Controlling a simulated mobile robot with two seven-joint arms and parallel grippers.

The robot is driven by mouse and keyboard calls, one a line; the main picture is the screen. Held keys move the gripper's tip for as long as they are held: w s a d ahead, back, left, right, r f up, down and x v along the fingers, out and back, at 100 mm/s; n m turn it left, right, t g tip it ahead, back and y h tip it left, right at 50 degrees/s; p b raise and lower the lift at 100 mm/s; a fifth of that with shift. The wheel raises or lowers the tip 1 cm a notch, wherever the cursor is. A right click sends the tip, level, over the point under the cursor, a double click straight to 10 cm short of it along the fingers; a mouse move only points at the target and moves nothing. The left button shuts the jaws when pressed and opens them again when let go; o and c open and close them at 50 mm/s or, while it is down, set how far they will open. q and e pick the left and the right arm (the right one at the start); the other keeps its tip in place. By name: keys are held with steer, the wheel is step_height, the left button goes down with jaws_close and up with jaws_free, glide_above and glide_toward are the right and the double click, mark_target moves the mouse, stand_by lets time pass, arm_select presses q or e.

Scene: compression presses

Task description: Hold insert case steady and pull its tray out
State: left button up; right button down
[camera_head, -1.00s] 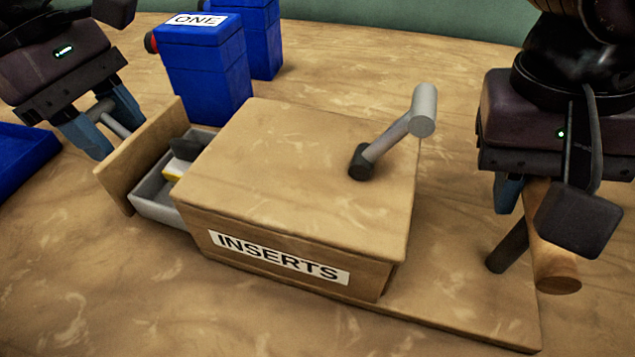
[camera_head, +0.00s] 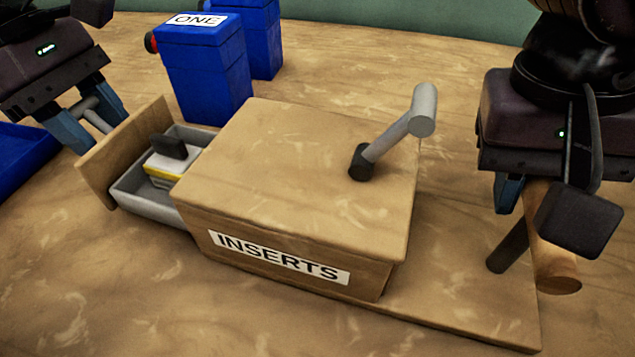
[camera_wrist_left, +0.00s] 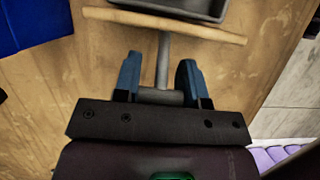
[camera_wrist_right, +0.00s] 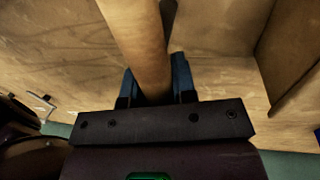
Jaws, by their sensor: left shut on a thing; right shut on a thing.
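The wooden insert case (camera_head: 290,180) with its INSERTS label sits on a wooden base board (camera_head: 470,310). Its grey tray (camera_head: 150,205) sticks out of the left side behind a wooden front panel (camera_head: 125,150). A white and yellow piece with a dark tab (camera_head: 168,160) lies in the tray. My left gripper (camera_head: 88,125) is shut on the tray's grey handle (camera_wrist_left: 162,60), left of the panel. My right gripper (camera_head: 525,195) is shut on the wooden handle (camera_head: 555,255) at the board's right end; the wrist view shows this handle (camera_wrist_right: 140,40) between its fingers.
Two blue containers stand behind the case, the nearer one (camera_head: 205,75) labelled ONE. A blue tray (camera_head: 22,155) lies at the far left. A grey lever (camera_head: 395,135) rises from the case top. The table in front is clear.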

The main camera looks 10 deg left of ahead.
arm_select(q)
steer(key=shift+w+a, duration=0.1)
steer(key=shift+a, duration=1.35)
steer(key=o, duration=1.1)
steer(key=v, duration=1.2)
arm_select(e)
steer(key=c, duration=0.8)
jaws_free()
steer(key=shift+c, duration=0.2)
steer(key=shift+r, duration=0.1)
